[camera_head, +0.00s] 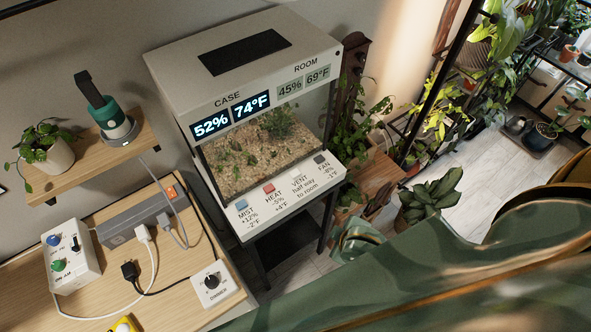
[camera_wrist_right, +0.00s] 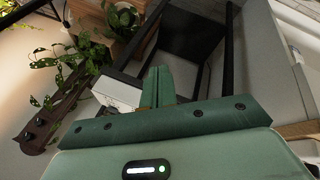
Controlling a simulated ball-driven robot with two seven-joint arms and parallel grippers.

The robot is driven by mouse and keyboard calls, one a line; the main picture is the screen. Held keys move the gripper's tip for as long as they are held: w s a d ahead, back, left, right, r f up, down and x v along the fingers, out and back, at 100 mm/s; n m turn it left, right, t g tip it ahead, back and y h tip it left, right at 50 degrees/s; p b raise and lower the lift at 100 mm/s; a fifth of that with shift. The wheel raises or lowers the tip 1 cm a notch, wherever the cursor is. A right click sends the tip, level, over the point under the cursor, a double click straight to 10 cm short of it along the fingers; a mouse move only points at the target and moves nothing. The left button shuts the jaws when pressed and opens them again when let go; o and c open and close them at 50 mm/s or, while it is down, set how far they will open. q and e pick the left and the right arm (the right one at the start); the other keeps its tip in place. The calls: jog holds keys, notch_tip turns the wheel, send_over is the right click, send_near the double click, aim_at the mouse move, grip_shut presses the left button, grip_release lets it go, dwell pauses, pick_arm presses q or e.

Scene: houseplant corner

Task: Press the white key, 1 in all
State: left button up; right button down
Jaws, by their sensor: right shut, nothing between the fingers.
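The case (camera_head: 245,62) is a white cabinet with a glass front. On its front ledge is a row of small keys: MIST (camera_head: 241,204), red HEAT (camera_head: 268,188), pale VENT (camera_head: 296,175) and dark FAN (camera_head: 320,158). The VENT key looks white, with its label below it. My right arm crosses the lower right of the head view, its end right of and below the ledge, apart from the keys. In the right wrist view my right gripper (camera_wrist_right: 157,86) is shut and empty, with a white box corner (camera_wrist_right: 118,92) behind it. My left gripper is not in view.
A bench at left holds a white control box (camera_head: 72,256), a power strip (camera_head: 145,217), a dimmer (camera_head: 212,284) and cables. A shelf (camera_head: 100,150) above bears a potted plant and a green-black device. Plants stand right of the case. The space before the ledge is clear.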

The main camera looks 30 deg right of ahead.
jog(key=w+a+r+t+y+p, duration=0.1)
jog(key=w+a+r, duration=0.15)
jog(key=r, duration=0.35)
jog(key=w+a+r+t+p, duration=0.1)
jog(key=w+r, duration=0.2)
jog(key=r, duration=0.4)
jog(key=w+a+r+n+y, duration=0.1)
jog(key=w+a+r+y, duration=0.1)
jog(key=w+a+y, duration=0.6)
jog(key=w+d+m, duration=0.2)
jog(key=d, duration=0.1)
jog(key=w+d+f+m, duration=0.1)
jog(key=w+d+m, duration=0.2)
jog(key=w+d+f+m, duration=0.1)
jog(key=w+d+m, duration=0.2)
jog(key=d, duration=0.1)
jog(key=shift+w+d+g+h, duration=0.1)
jog(key=shift+w+g+h, duration=0.15)
jog(key=shift+g+h, duration=0.05)
jog(key=shift+f, duration=0.1)
